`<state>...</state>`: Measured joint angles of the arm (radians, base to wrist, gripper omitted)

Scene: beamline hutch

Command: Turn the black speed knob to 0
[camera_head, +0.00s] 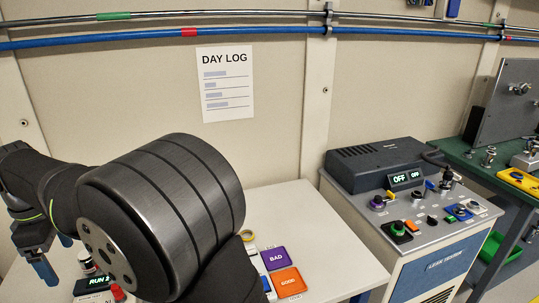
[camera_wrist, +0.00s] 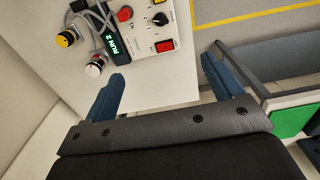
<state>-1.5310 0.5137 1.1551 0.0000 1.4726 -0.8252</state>
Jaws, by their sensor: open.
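The black knob (camera_wrist: 160,18) sits on a pale control panel near the top of the wrist view. It has a light pointer mark and a printed scale around it, too small to read. The panel also carries a lit display (camera_wrist: 116,38) reading RUN 2, a red button (camera_wrist: 125,14) and a red rocker switch (camera_wrist: 165,47). My gripper (camera_wrist: 163,69) is open and empty, its blue fingers apart from the knob. In the head view my gripper (camera_head: 52,258) is at the lower left, and my arm hides the knob; the RUN 2 display (camera_head: 98,281) shows there.
Purple BAD (camera_head: 276,258) and orange GOOD (camera_head: 287,282) pads lie on the white table (camera_head: 300,215). The leak tester (camera_head: 445,262) stands to the right, with a green bench (camera_head: 465,160) beyond.

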